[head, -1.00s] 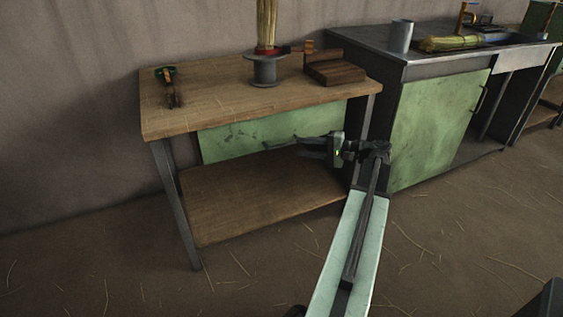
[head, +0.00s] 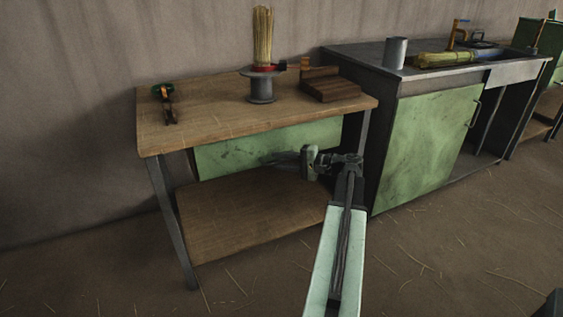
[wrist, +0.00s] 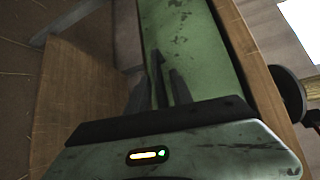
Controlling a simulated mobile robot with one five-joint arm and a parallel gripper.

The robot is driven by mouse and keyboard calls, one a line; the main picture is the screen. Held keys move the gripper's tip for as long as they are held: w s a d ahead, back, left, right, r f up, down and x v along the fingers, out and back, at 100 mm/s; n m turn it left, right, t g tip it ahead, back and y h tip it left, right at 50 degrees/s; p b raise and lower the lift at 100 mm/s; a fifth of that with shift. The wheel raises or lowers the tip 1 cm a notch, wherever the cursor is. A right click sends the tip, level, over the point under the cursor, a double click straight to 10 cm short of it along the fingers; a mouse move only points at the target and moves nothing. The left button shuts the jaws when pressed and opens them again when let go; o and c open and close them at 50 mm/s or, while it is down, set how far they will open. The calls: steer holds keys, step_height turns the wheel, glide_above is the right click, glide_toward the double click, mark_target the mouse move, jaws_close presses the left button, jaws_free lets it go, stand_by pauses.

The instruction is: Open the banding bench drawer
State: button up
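The banding bench (head: 205,105) is a wooden-topped table with grey legs. Its green drawer front (head: 235,152) sits under the top and looks closed. My gripper (head: 280,160) is at the drawer front, its fingers covering most of the handle in the head view. In the wrist view, the green drawer front (wrist: 195,50) lies ahead, and a dark bar that looks like the handle (wrist: 157,72) stands between my gripper's fingers (wrist: 157,90). The fingers look apart, with small gaps beside the bar. Contact with the handle cannot be made out.
On the bench top stand a grey spool-like stand (head: 261,88) holding straw bristles (head: 262,40), a dark wooden block (head: 328,90) and a green-and-brown tool (head: 165,102). A lower wooden shelf (head: 225,225) lies under the drawer. A green cabinet (head: 425,140) stands close at right.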

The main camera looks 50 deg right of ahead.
jaws_close()
stand_by(1.2)
